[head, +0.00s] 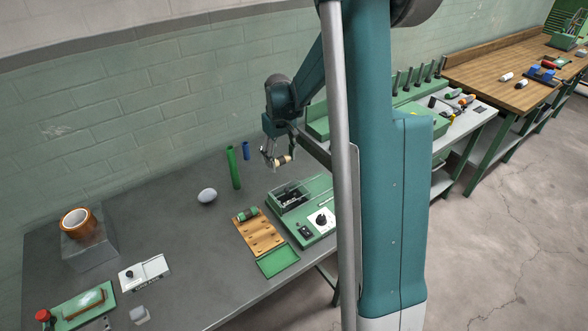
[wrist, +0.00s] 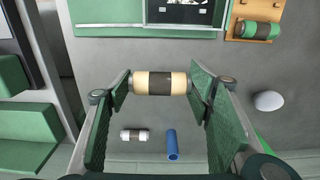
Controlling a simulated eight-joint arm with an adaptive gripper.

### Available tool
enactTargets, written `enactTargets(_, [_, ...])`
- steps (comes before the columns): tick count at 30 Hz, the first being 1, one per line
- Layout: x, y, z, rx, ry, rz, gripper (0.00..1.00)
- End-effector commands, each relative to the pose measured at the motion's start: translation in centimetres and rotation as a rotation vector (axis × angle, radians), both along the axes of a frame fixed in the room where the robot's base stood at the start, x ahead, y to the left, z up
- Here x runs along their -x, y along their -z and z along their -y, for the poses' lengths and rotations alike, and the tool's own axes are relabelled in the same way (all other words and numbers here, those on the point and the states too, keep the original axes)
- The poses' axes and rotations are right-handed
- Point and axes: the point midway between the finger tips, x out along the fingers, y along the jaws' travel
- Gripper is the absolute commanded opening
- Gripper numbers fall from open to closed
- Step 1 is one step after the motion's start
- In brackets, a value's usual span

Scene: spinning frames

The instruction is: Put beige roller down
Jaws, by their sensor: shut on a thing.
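The beige roller (wrist: 160,83), beige with dark bands, is held crosswise between the two green finger pads of my gripper (wrist: 158,85). In the head view the roller (head: 279,161) is in the air above the grey table, near the back wall. My gripper (head: 277,155) is shut on it. In the wrist view the table surface shows below the roller, with a gap I cannot measure.
A blue cylinder (head: 246,150) and a green cylinder (head: 233,168) stand near the wall. A white roller (wrist: 134,135) lies on the table. A wooden board (head: 262,238) holds a green roller (head: 247,214). A green machine (head: 302,208) and white egg-shaped thing (head: 207,195) are near.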

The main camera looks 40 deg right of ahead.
Motion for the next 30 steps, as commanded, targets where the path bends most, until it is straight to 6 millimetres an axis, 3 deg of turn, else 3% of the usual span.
enactTargets(6, [-3.0,0.5,5.1,0.000,0.002,0.000,0.37])
enactTargets(12, [-4.6,0.9,8.4,0.000,0.001,0.000,0.37])
enactTargets(19, [-5.3,1.2,9.9,0.000,0.000,0.000,0.37])
enactTargets(30, [-5.4,1.2,10.0,0.000,0.000,0.000,0.37])
